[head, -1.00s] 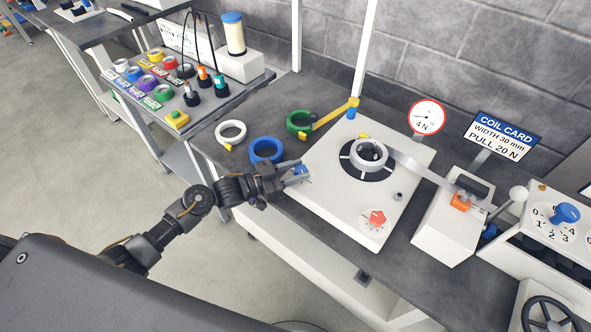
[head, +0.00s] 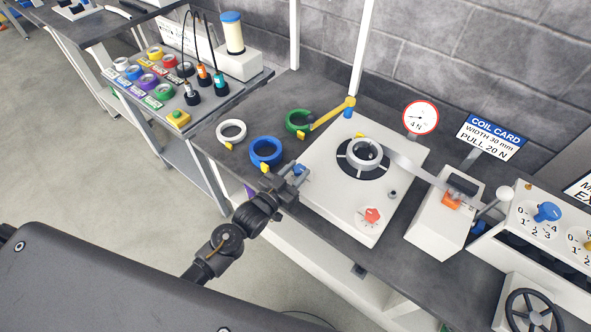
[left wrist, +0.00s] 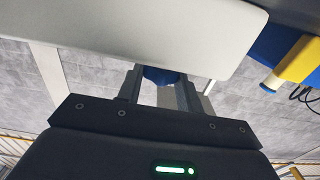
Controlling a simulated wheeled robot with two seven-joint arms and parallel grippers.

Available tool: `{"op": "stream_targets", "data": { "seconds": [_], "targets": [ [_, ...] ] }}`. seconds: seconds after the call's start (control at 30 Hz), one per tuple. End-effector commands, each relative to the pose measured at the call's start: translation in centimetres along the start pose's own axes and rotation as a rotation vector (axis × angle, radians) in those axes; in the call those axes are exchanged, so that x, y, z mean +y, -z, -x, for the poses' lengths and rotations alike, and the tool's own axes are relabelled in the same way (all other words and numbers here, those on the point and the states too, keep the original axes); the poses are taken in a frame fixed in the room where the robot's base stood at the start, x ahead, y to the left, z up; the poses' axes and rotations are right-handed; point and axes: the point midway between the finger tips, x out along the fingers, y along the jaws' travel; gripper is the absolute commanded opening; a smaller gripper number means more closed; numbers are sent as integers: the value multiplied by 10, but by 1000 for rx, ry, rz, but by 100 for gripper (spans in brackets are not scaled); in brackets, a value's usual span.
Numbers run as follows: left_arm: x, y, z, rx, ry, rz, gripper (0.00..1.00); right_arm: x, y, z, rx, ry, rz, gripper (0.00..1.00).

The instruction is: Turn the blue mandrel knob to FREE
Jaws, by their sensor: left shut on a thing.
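The blue mandrel knob (head: 299,170) sits at the left corner of the white feed unit (head: 330,207). My left gripper (head: 296,174) is at the knob with its fingers shut on it. In the left wrist view the blue knob (left wrist: 162,76) shows between the two fingers, partly hidden by the white housing (left wrist: 150,35). The knob's pointer and its FREE marking cannot be made out. The mandrel with a coil (head: 365,153) stands on a black disc on the unit's top. My right gripper is not in view.
A red knob (head: 371,216) is at the unit's front. White (head: 231,131), blue (head: 266,151) and green (head: 298,121) rings lie left of the unit. A yellow arm (head: 333,113) stands behind. A strip runs right to a clamp block (head: 447,215).

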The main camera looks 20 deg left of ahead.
Motion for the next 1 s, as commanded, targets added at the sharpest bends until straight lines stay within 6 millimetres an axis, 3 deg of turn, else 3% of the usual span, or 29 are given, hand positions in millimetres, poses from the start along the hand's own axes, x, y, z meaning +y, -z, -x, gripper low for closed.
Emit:
{"op": "stream_targets", "data": {
  "seconds": [0.43, 0.47, 0.6, 1.0],
  "targets": [
    [0, 1, 0, 3, 14, -1, 13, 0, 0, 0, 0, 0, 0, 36],
    [0, 1, 0, 3, 14, -1, 37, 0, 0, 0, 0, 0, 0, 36],
    [0, 1, 0, 3, 14, -1, 56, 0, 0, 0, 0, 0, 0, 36],
    [0, -2, 8, 0, 13, -1, 58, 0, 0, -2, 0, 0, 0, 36]
  ]
}}
